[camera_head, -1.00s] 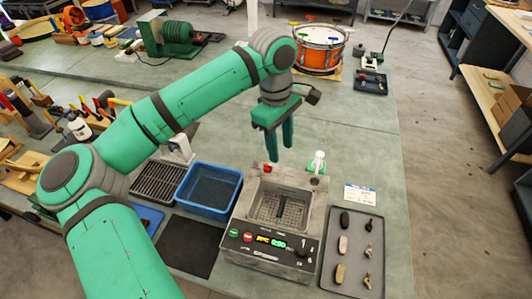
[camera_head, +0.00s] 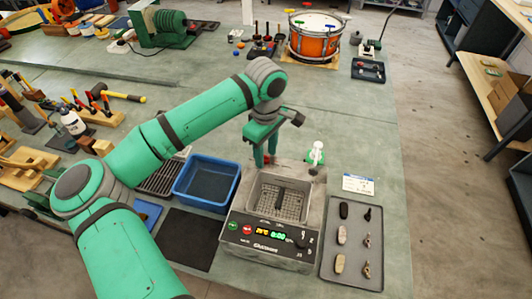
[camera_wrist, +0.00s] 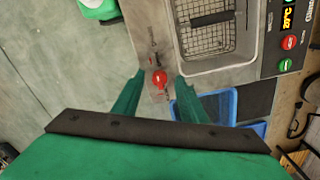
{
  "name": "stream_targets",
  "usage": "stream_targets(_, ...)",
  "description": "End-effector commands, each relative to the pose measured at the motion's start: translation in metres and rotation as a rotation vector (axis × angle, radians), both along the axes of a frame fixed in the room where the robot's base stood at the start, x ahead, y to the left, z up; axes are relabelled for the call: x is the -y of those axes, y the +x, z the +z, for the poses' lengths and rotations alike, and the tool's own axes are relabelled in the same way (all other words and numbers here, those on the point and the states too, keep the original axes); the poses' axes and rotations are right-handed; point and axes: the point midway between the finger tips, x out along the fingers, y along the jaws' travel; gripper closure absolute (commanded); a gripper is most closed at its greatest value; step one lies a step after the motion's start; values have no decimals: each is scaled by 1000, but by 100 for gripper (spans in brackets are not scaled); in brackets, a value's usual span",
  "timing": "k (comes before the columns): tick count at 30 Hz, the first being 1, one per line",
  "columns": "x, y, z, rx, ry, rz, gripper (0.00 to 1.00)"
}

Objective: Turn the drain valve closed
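The drain valve has a red handle (camera_wrist: 160,79) at the back left corner of the metal cleaner (camera_wrist: 215,62), seen between my fingers in the wrist view. A sliver of red (camera_head: 267,158) shows by my fingers in the head view. My gripper (camera_wrist: 157,88) is open, with one finger to each side of the red handle in the picture. I cannot tell whether either finger touches it. In the head view my gripper (camera_head: 265,157) points down at the cleaner's back left corner.
The cleaner's basket (camera_head: 281,200) sits in its tank. A blue bin (camera_head: 207,183) stands close on the left. A white bottle-like fitting (camera_head: 317,155) is at the back right. A grey tray (camera_head: 352,247) with several small parts lies to the right.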

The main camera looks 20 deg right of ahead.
Motion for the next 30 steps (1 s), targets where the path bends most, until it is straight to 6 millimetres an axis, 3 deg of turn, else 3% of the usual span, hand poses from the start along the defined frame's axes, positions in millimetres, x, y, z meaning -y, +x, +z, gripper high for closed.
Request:
stream_targets(10, 0, 0, -4, 0, 0, -1, 61)
stream_targets(15, 0, 0, -4, 0, 0, -1, 100)
stream_targets(30, 0, 0, -3, 0, 0, 105, 100)
